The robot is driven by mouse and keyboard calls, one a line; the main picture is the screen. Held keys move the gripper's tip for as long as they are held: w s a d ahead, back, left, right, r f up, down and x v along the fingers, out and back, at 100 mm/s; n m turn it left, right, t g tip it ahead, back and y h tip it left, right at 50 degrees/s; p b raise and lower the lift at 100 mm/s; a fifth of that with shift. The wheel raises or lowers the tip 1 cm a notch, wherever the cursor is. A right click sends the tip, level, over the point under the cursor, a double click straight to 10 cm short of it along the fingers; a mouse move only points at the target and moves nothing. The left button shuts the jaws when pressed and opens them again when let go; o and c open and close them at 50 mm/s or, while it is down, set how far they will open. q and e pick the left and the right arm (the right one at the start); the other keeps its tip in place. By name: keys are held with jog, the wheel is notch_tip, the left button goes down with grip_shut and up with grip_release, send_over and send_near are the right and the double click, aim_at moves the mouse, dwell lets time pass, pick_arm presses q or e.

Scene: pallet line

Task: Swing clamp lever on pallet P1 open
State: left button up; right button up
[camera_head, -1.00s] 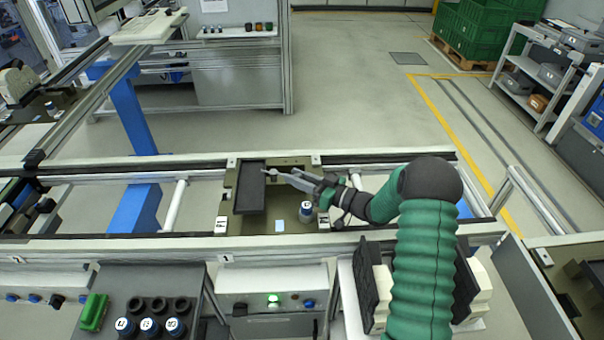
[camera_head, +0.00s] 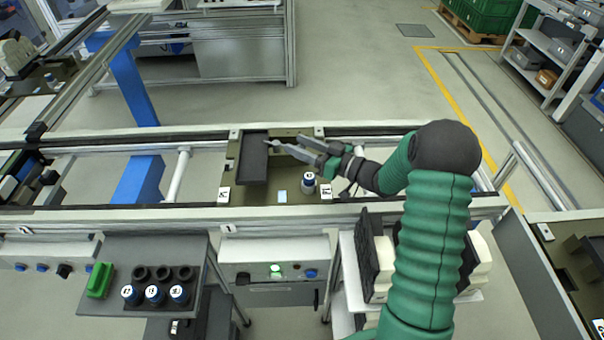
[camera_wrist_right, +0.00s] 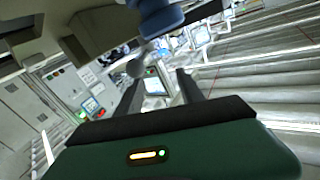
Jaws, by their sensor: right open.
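The pallet (camera_head: 262,196) is a dark olive plate on the conveyor, with a black rectangular block on its left part. A small clamp lever with a round knob (camera_head: 268,142) is near the pallet's far edge, right of the block. My right gripper (camera_head: 284,145) is open and comes in from the right, with its fingertips close to the knob. In the right wrist view the knob (camera_wrist_right: 135,68) is just beyond the left finger's tip; I cannot tell whether they touch. No left gripper shows.
A blue cylinder with a white top (camera_head: 308,179) stands on the pallet just in front of my right gripper. A control box (camera_head: 275,262) with a lit green button is in front of the conveyor. A grey stand with several cylinders (camera_head: 155,285) is at front left.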

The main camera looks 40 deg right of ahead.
jog(key=s+a+r, duration=0.1)
jog(key=s+a, duration=0.6)
jog(key=s, duration=0.4)
jog(key=shift+a+r+b, duration=0.2)
jog(key=shift+b, duration=0.1)
jog(key=shift+c, duration=0.2)
